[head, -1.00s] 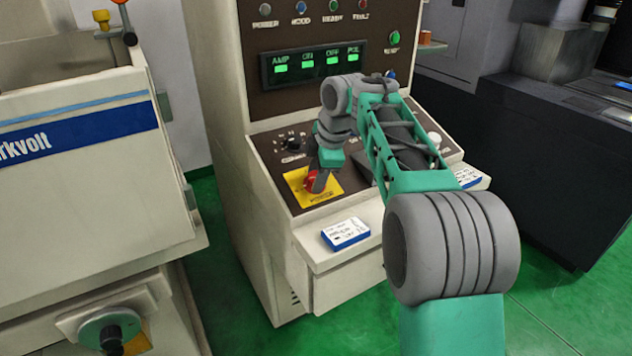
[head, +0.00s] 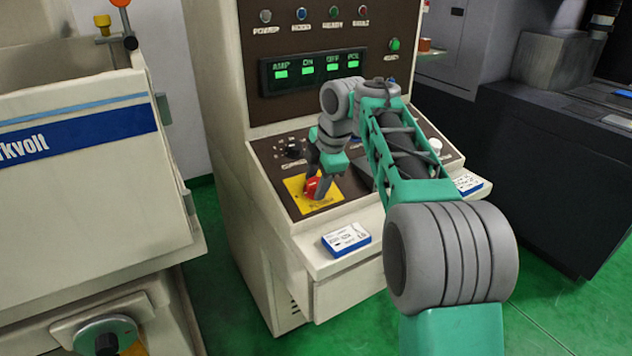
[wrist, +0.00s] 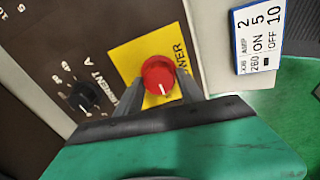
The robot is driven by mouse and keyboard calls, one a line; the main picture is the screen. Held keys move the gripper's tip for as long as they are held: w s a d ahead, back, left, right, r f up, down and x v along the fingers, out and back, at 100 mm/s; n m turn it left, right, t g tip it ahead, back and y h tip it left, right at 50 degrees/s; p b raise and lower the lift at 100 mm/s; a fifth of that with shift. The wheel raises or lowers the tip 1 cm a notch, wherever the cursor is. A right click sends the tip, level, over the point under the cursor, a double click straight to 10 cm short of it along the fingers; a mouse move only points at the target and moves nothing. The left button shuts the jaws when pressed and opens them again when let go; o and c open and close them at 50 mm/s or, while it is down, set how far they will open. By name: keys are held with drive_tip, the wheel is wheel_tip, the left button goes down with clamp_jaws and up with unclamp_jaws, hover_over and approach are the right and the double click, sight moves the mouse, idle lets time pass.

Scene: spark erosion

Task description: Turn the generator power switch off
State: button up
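The generator power switch is a red round knob (wrist: 159,74) with a white pointer line, on a yellow plate (wrist: 128,58) marked POWER. In the head view the knob (head: 312,188) sits at the left front of the generator's sloped panel. My gripper (wrist: 160,84) is at the knob, with one dark finger close against each side, and appears shut on it. In the wrist view the pointer line points down toward my gripper's palm. In the head view my gripper (head: 320,178) partly hides the knob.
Green displays (head: 307,70) are lit above the panel; the power lamp (head: 265,16) looks grey. A black dial (wrist: 84,95) is beside the yellow plate. A blue-white card (head: 346,239) lies on the front ledge. A cream machine (head: 90,190) stands left.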

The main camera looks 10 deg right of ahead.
drive_tip(key=shift+o, duration=1.4)
drive_tip(key=shift+r, duration=0.1)
drive_tip(key=p+v, duration=0.3)
drive_tip(key=v, duration=0.4)
drive_tip(key=shift+s+r, duration=0.15)
drive_tip(key=shift+r, duration=0.15)
drive_tip(key=s+a+f+m, duration=0.2)
drive_tip(key=s+m, duration=0.3)
drive_tip(key=s, duration=0.1)
drive_tip(key=s+a+f+m, duration=0.2)
drive_tip(key=s+m, duration=0.3)
drive_tip(key=s+d+f+m+h+p, duration=0.1)
drive_tip(key=s+d+f+m, duration=0.1)
drive_tip(key=s+f+m, duration=0.8)
drive_tip(key=s+f, duration=0.1)
drive_tip(key=s, duration=0.3)
drive_tip(key=shift+s+d+f+g+h, duration=0.3)
drive_tip(key=shift+s+f+h, duration=0.1)
